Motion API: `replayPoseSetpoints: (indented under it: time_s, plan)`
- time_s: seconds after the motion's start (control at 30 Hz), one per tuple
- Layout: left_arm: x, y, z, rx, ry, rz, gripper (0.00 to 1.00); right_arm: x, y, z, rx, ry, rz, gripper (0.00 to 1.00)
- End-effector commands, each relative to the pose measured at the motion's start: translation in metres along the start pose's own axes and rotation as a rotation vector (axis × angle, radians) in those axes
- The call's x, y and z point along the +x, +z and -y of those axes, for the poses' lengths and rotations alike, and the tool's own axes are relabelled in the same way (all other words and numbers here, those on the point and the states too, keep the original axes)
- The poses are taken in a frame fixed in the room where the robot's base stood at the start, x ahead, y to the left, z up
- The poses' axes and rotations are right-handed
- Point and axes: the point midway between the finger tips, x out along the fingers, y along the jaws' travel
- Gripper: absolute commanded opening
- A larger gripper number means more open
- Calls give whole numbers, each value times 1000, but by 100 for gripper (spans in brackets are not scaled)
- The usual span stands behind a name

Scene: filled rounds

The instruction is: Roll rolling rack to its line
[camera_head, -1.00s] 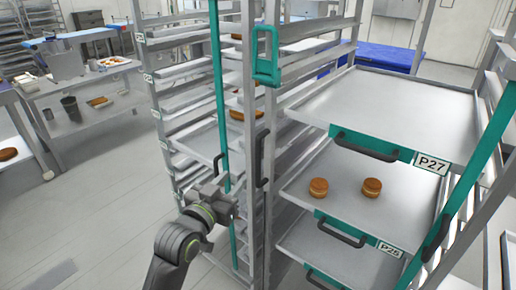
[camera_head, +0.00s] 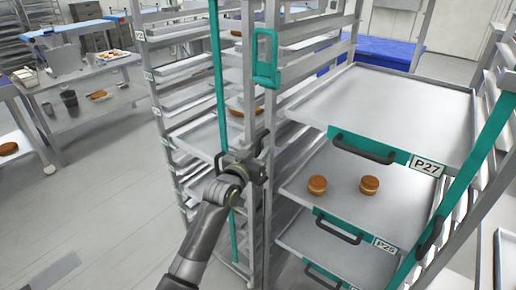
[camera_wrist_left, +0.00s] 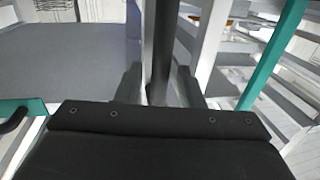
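The rolling rack (camera_head: 271,125) stands close in front of me, a tall metal frame with wide trays on its right side. A dark upright handle is on its near left post, and another dark handle (camera_head: 432,237) is on the right teal post. My left gripper (camera_head: 258,158) is at the left handle and partly hides it. In the left wrist view a dark upright bar (camera_wrist_left: 160,50), apparently this handle, stands between the fingers (camera_wrist_left: 160,88), with gaps on both sides. My right gripper is not in view. I see no floor line.
Trays labelled P27 (camera_head: 400,110) and P25 (camera_head: 350,200) have teal fronts with dark handles; the lower holds two round buns. More shelving (camera_head: 185,105) stands left of the post. A steel bench (camera_head: 95,110) is at the far left. Floor (camera_head: 110,200) is clear at left.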

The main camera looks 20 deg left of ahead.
Motion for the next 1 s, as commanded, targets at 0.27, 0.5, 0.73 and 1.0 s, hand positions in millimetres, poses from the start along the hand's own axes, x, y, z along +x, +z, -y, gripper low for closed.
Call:
replayPoseSetpoints:
  time_s: [0.27,0.5,0.73,1.0]
  plan:
    - [7,0,0,0,0,0,35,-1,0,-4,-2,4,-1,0]
    - [6,0,0,0,0,0,23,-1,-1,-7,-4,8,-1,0]
    - [6,0,0,0,0,0,0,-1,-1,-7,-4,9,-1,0]
    - [6,0,0,0,0,0,0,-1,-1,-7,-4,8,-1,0]
